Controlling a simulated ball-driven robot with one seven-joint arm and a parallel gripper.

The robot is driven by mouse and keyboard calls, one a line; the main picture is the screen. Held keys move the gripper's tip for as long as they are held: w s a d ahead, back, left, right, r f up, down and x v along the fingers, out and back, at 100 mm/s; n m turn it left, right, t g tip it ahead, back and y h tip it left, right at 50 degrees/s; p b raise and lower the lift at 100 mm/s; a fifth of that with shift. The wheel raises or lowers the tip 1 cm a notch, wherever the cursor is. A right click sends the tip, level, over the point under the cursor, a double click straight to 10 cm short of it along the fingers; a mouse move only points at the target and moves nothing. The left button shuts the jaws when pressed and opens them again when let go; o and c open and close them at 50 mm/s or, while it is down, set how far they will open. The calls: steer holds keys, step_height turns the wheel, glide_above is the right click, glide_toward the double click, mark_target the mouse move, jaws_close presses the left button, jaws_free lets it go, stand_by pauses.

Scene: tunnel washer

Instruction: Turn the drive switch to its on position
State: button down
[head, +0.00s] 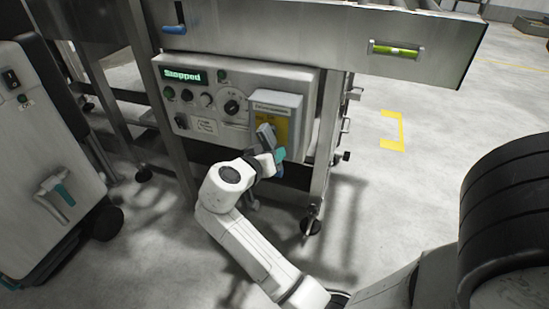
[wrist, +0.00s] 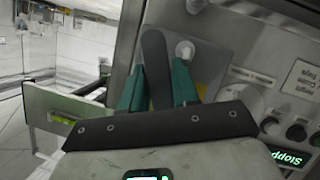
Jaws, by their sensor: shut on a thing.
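The control panel (head: 190,125) carries a grey box with a yellow plate (head: 283,125) at its right end. A dark grey switch handle (head: 265,133) stands in front of that plate; I take it as the drive switch, though its label is too small to read. My gripper (head: 273,147) is at the handle, with its teal fingers on either side. In the wrist view the long, round-ended handle (wrist: 157,70) runs up between the two fingers, slightly tilted, against the yellow plate. My gripper is shut on it. The fingers hide part of the plate and any position marks.
The green display (head: 184,76) reads "Stopped". Buttons and a black rotary knob (head: 231,107) sit left of the box. A steel beam with a level vial (head: 395,49) runs above. A frame leg (head: 328,150) stands close right. A white wheeled unit (head: 45,170) stands left.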

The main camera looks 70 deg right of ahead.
steer(key=shift+w+a+t, duration=0.1)
steer(key=shift+w+t, duration=0.2)
